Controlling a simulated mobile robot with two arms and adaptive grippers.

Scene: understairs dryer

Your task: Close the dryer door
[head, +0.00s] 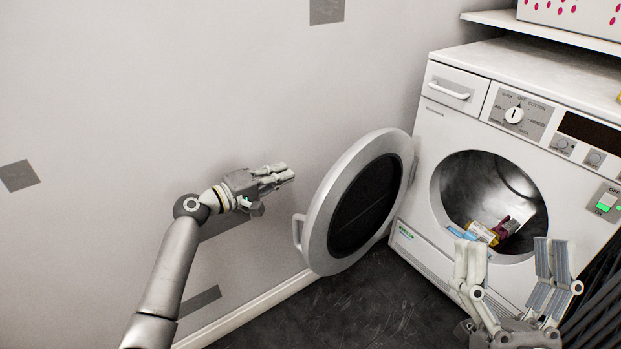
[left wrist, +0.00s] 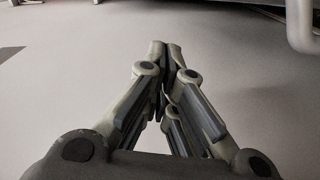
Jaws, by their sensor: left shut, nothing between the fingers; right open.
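The white dryer (head: 459,116) stands at the right in the head view. Its round door (head: 323,216) is swung wide open to the left, with a dark centre and a handle (head: 298,231) on its free edge. My left gripper (head: 290,175) is shut and empty, left of the door and apart from it, near the wall. In the left wrist view its fingertips (left wrist: 165,45) meet, and a grey curved bar, apparently the door handle (left wrist: 300,28), shows at the upper right. My right gripper (head: 512,262) is open and empty in front of the drum opening.
Several small coloured items (head: 490,231) lie inside the drum. A shelf (head: 545,30) with a pink-dotted box (head: 575,14) is above the dryer. A grey wall (head: 120,100) runs behind my left arm. Dark floor (head: 340,310) lies clear below the door.

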